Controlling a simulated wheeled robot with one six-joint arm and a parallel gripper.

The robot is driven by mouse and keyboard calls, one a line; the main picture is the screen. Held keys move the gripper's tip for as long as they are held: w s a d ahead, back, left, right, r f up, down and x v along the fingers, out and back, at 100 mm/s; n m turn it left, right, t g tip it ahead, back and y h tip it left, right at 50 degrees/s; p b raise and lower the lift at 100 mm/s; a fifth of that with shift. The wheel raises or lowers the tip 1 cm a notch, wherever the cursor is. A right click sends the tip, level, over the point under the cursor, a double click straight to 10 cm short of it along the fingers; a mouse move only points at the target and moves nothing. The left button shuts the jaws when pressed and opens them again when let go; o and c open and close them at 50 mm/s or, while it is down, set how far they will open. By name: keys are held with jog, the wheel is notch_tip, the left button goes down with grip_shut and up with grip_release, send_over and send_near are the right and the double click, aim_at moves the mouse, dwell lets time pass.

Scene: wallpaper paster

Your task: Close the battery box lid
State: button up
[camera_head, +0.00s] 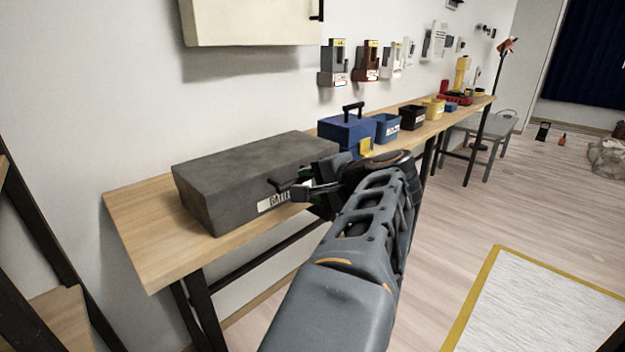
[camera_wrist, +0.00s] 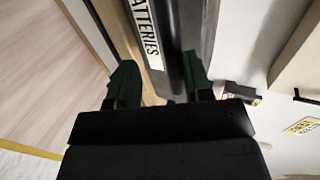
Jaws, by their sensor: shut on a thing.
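The battery box (camera_head: 205,205) is a dark grey box on the near end of the wooden bench, with a white label on its front. Its lid (camera_head: 250,158) lies over the top and looks down or nearly down; no gap is clear. A black handle (camera_head: 282,184) sticks out at the front. My gripper (camera_head: 316,190) is at the box's front right. In the wrist view my gripper (camera_wrist: 160,82) has green fingers either side of the dark front edge, beside the BATTERIES label (camera_wrist: 145,30). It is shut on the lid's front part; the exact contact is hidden.
A blue toolbox (camera_head: 347,131) stands just behind the box on the bench (camera_head: 150,225), with small bins further along. A pale cabinet (camera_head: 250,22) hangs above. Open floor (camera_head: 460,215) lies to the right.

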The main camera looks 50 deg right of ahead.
jog(key=shift+o, duration=0.8)
jog(key=shift+f, duration=0.35)
jog(key=p+v, duration=0.5)
jog(key=v, duration=0.9)
jog(key=shift+r, duration=0.3)
jog(key=shift+w, duration=0.15)
